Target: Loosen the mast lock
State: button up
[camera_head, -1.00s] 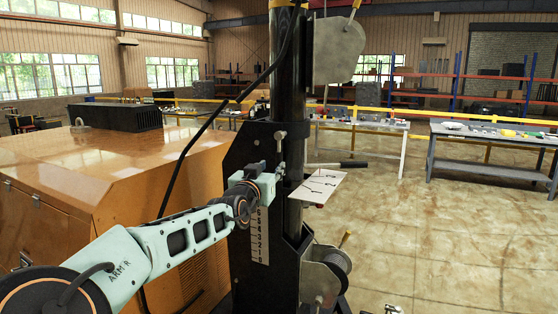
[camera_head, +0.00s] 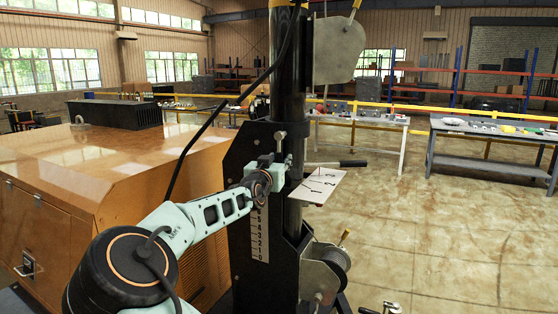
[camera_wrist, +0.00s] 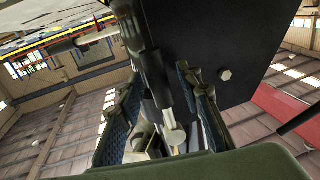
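The dark mast (camera_head: 287,75) stands upright in a black bracket (camera_head: 250,195). A small metal fitting with a rounded head (camera_head: 280,136), possibly the mast lock, sits on the bracket's upper edge. My gripper (camera_head: 285,163) is right at the mast, just below this fitting; its fingertips are small and partly hidden in the head view. In the wrist view my gripper's blue-padded fingers (camera_wrist: 165,108) are spread apart, with a grey metal rod (camera_wrist: 172,132) between them. I cannot tell whether either finger touches it. A lever with a black grip (camera_head: 352,163) sticks out right of the mast.
A black cable (camera_head: 205,125) runs down left of the mast. An orange cabinet (camera_head: 120,165) fills the left; the right floor is open.

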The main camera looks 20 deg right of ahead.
jog(key=shift+c, duration=0.2)
grip_shut()
